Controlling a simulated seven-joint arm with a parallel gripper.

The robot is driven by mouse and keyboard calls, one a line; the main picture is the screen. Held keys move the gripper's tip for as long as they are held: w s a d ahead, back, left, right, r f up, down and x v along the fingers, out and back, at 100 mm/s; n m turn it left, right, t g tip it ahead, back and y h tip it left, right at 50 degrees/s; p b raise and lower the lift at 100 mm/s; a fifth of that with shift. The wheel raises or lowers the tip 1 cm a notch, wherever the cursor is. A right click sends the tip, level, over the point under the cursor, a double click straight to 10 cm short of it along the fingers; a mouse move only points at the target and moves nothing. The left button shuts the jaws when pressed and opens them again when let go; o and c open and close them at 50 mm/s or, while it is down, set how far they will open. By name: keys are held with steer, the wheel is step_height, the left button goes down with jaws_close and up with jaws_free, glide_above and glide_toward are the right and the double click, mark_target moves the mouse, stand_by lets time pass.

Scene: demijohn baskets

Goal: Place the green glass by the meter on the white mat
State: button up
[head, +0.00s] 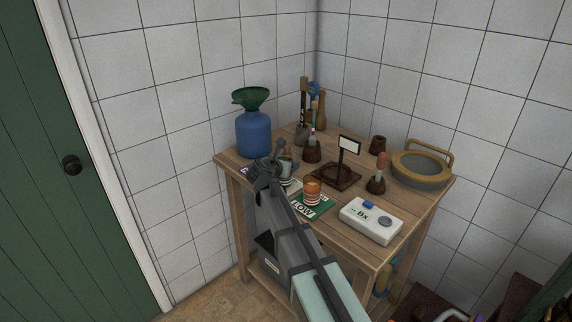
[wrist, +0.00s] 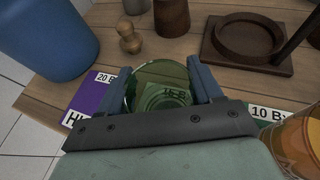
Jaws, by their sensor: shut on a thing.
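My gripper (head: 277,167) is over the left front part of the wooden table, with its fingers on both sides of the green glass (wrist: 158,76). It is shut on the glass, which looks upright. Through the glass in the wrist view I see a label reading "15 B". A pale edge of the white mat (head: 294,187) shows beside the gripper in the head view; the rest is hidden. I cannot tell whether the glass touches the mat. The white meter (head: 371,220), marked "Bx", lies at the front right of the table.
An orange striped glass (head: 312,191) stands on the green "LOW" mat (head: 322,208), right of my gripper. A purple mat (wrist: 88,96) lies to the left. A blue demijohn with a green funnel (head: 253,132), a brown stand (head: 337,177) and a round sieve (head: 421,170) stand around.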

steer(key=shift+f, duration=0.15)
steer(key=o, duration=1.2)
steer(key=shift+o, duration=0.2)
steer(key=shift+s+r, duration=0.15)
steer(key=shift+r, duration=0.1)
steer(key=v, duration=1.1)
steer(key=shift+s+r, duration=0.2)
steer(key=shift+s, duration=0.05)
steer(key=shift+a, duration=0.1)
